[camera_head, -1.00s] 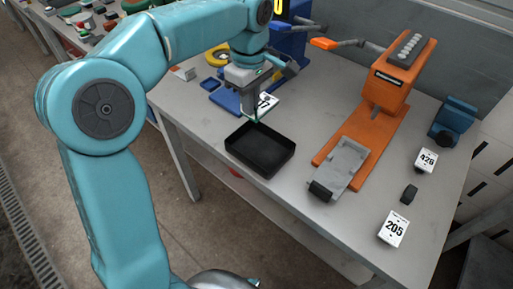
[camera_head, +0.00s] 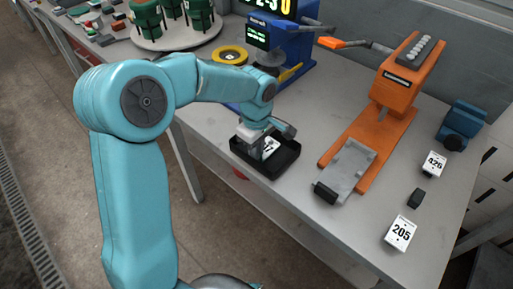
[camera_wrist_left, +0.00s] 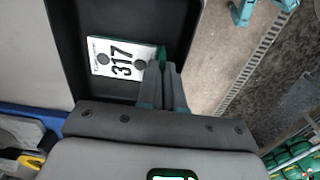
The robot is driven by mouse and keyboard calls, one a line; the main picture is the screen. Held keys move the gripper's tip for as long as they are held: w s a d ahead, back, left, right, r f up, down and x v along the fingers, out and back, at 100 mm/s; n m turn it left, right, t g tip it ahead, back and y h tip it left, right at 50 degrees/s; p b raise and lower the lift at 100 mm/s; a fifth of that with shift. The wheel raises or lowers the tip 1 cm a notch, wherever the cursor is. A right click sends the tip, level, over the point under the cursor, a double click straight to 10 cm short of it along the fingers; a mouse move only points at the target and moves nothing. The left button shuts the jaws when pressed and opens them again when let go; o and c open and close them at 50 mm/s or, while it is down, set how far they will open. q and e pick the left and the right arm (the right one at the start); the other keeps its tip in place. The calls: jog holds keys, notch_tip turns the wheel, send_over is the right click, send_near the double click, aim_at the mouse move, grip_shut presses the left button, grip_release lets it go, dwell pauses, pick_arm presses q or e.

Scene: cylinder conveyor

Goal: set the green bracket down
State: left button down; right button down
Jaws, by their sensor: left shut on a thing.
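The green bracket (camera_wrist_left: 161,53) shows as a small green edge at my fingertips in the left wrist view. A white plate marked 317 (camera_wrist_left: 112,58) lies right beside that edge; it also shows in the head view (camera_head: 269,148). My left gripper (camera_wrist_left: 165,75) is shut on the bracket, and its fingers hide most of it. In the head view the gripper (camera_head: 256,141) points down inside the black tray (camera_head: 284,165). The tray's dark wall also shows in the wrist view (camera_wrist_left: 68,45). Whether the bracket touches the tray floor, I cannot tell. My right gripper is not in view.
An orange press (camera_head: 396,88) with a grey plate (camera_head: 347,168) stands right of the tray. A blue machine (camera_head: 290,45) and a yellow ring (camera_head: 229,56) are behind it. White plates 426 (camera_head: 433,164) and 205 (camera_head: 400,233) lie at the right.

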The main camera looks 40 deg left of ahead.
pick_arm(q)
jog(key=c, duration=1.7)
grip_release()
jog(key=shift+f, duration=0.15)
jog(key=shift+o, duration=0.6)
notch_tip(320, 180, up, 12)
jog(key=shift+r+p, duration=0.25)
jog(key=shift+p, duration=0.15)
jog(key=shift+s+f, duration=0.1)
jog(key=shift+s, duration=0.1)
